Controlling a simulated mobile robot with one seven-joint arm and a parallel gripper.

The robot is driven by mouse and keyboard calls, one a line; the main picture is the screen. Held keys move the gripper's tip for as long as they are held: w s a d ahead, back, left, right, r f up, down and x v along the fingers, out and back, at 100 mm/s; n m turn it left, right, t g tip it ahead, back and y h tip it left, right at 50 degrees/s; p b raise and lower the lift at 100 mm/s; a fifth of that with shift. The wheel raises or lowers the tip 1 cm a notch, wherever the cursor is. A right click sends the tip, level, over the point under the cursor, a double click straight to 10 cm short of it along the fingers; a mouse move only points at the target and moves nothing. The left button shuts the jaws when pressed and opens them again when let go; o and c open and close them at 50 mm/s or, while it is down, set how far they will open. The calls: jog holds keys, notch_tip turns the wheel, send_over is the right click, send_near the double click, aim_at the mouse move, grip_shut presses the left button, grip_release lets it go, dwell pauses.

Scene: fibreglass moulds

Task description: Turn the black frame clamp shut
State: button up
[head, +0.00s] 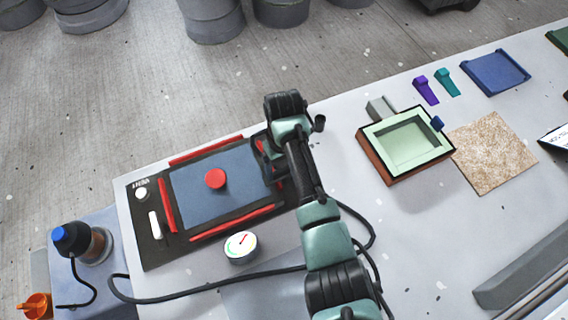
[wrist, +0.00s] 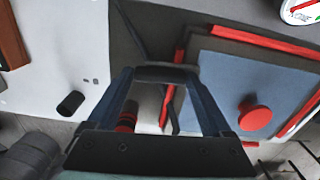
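A dark framed board (head: 152,252) with a blue-grey panel (head: 200,195), red edge strips and a red knob (head: 215,179) lies on the table. My gripper (head: 266,160) is low over its right end and hides much of that end. In the wrist view, my gripper's two fingers (wrist: 160,76) stand apart. A dark bar spans the space between their tips, and I cannot tell whether it is the black clamp or is gripped. A black-and-red cylindrical part (wrist: 127,118) and a slanted red strip (wrist: 166,106) show between the fingers. The clamp's angle is unclear.
A black cylinder (head: 319,122) stands right of my gripper. A pale green mould (head: 405,140) in a brown frame is farther right, beside a speckled mat (head: 494,152). A round gauge (head: 240,246) and black cable lie near the board's front edge.

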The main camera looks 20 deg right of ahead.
jog(key=shift+o, duration=0.8)
jog(key=shift+r, duration=0.1)
notch_tip(320, 180, up, 13)
